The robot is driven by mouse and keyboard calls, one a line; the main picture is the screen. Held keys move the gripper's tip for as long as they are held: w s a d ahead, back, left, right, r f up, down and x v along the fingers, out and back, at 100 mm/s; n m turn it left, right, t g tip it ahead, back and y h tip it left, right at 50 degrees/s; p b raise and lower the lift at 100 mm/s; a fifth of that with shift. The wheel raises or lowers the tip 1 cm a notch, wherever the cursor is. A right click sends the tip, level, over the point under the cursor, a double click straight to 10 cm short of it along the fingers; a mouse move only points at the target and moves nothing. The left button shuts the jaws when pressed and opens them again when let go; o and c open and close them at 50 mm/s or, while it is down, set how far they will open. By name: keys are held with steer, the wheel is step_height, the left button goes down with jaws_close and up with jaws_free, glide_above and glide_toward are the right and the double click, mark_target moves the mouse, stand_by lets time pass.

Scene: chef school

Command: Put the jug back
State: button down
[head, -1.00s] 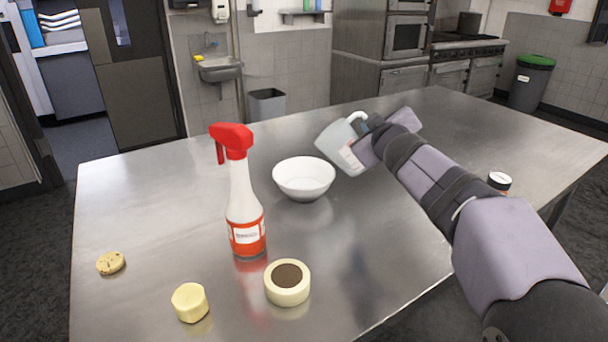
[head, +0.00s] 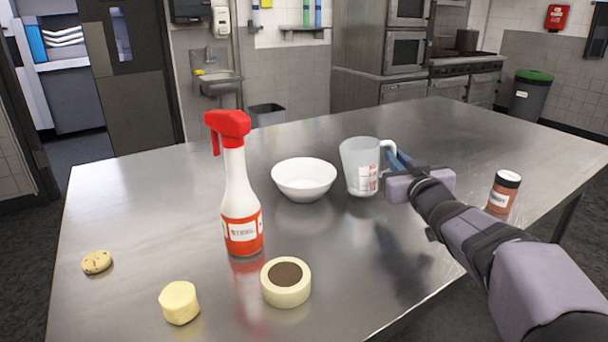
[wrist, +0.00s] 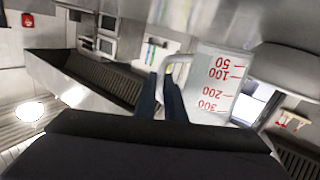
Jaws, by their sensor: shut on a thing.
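The jug (head: 360,168) is a translucent measuring jug with red markings and a white handle on its right side. It is upright at the middle of the steel table, just right of the white bowl; I cannot tell whether its base touches the table. My gripper (head: 396,160) comes from the right and is shut on the jug's handle. In the wrist view the jug (wrist: 216,85) appears upside down, with its handle between my dark fingers (wrist: 165,95).
The white bowl (head: 304,178) stands close to the jug's left. A spice jar (head: 504,191) stands right of my arm. The table's back (head: 400,120) is clear.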

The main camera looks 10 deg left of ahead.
steer(key=shift+s+d+r+m+p, duration=0.1)
steer(key=shift+d+r+m+p, duration=0.1)
steer(key=shift+r+m+p, duration=0.25)
steer(key=shift+d+r+m+p, duration=0.15)
steer(key=shift+r+p, duration=0.05)
steer(key=shift+r, duration=0.4)
